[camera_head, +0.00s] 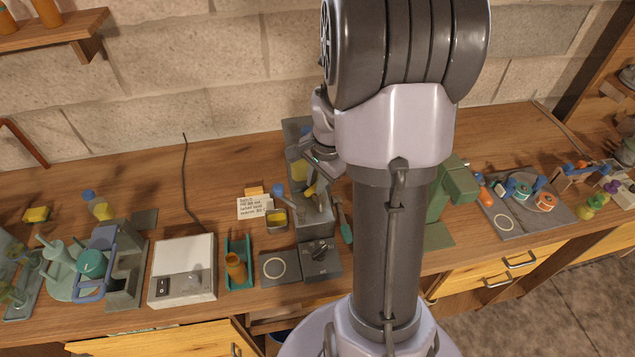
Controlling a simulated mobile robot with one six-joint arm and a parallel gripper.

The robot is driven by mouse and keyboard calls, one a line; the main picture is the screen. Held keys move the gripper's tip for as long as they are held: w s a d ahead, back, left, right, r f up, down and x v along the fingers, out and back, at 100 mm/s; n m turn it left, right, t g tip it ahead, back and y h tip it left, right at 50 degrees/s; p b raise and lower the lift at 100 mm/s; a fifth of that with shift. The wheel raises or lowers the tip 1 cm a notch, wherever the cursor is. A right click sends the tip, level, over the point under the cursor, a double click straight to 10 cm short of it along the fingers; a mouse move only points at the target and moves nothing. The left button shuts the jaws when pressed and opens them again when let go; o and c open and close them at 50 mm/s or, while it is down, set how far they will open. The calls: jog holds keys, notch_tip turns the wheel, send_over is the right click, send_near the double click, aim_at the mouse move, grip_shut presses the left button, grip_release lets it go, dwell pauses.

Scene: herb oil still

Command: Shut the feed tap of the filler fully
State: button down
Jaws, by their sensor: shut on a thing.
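The filler (292,128) is a grey upright stand at the back middle of the bench, with a yellow part on its front. A small yellow lever (311,190) shows low on the filler and looks like the feed tap's handle. My gripper (319,176) reaches down in front of the filler from the right, its fingers shut at this lever. The fingertips are small and partly hidden by my wrist, so the exact hold and how far the tap is turned cannot be made out.
A blue-topped dipper (279,190) and a small yellow-filled tin (277,218) stand left of the filler. A grey unit with a black knob (318,250) is in front. A teal spoon (345,222) lies to the right.

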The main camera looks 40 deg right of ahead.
jog(key=m, duration=0.3)
jog(key=shift+w+m+h, duration=0.1)
jog(key=shift+m+h, duration=0.2)
jog(key=shift+w+m+h+b, duration=0.1)
jog(key=shift+m+h+b, duration=0.2)
jog(key=shift+m+b, duration=1)
jog(key=shift+m+p, duration=0.4)
jog(key=shift+m, duration=0.1)
jog(key=c, duration=1.4)
grip_release()
jog(key=shift+a, duration=0.1)
jog(key=shift+o, duration=0.2)
jog(key=shift+r, duration=0.1)
jog(key=p+v, duration=0.4)
jog(key=v, duration=1.3)
jog(key=shift+w+r+p, duration=0.15)
jog(key=shift+r+p, duration=0.05)
jog(key=shift+p, duration=0.15)
